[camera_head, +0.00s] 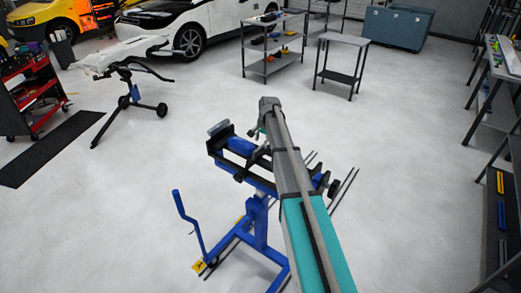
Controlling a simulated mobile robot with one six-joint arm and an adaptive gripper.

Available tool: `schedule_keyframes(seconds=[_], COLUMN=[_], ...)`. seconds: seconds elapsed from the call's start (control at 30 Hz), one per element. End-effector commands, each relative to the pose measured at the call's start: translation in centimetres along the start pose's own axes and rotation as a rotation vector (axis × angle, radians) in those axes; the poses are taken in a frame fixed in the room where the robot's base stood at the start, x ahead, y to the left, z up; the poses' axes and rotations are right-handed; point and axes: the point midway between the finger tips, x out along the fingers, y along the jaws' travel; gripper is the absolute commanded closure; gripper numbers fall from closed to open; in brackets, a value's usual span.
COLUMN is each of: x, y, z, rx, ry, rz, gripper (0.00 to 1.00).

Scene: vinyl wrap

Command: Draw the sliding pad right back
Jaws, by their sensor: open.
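A blue stand (261,225) with a dark frame on top stands in the centre. At the frame's upper left is a small grey pad (218,128) with a blue block (240,147) beside it. I cannot tell for sure which of these parts slides. My teal and grey arm reaches up from the bottom over the right part of the frame. My gripper (254,134) is at its far end, small and partly hidden by the wrist, above or beside the frame's upper edge, right of the grey pad. It is open and holds nothing that I can see. My arm covers part of the frame.
A blue crank handle (186,222) rises at the stand's left. A wheeled stand with a white panel (125,55) is at the upper left. A shelf rack (275,50) and small table (342,62) stand behind. Shelves line the right edge. Floor around the stand is mostly clear.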

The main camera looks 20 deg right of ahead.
Motion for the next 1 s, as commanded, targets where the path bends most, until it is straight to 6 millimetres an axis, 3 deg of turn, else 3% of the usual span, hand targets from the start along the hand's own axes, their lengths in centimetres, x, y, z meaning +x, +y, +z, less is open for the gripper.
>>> schedule_keyframes(seconds=[0.33, 0.87, 1.0], x=[2.6, 3.1, 3.1], y=[0.0, 0.0, 0.0], z=[0.0, 0.0, 0.0], rx=[0.0, 0.0, 0.0], ry=[0.0, 0.0, 0.0], rz=[0.0, 0.0, 0.0], gripper=[0.49, 0.49, 0.71])
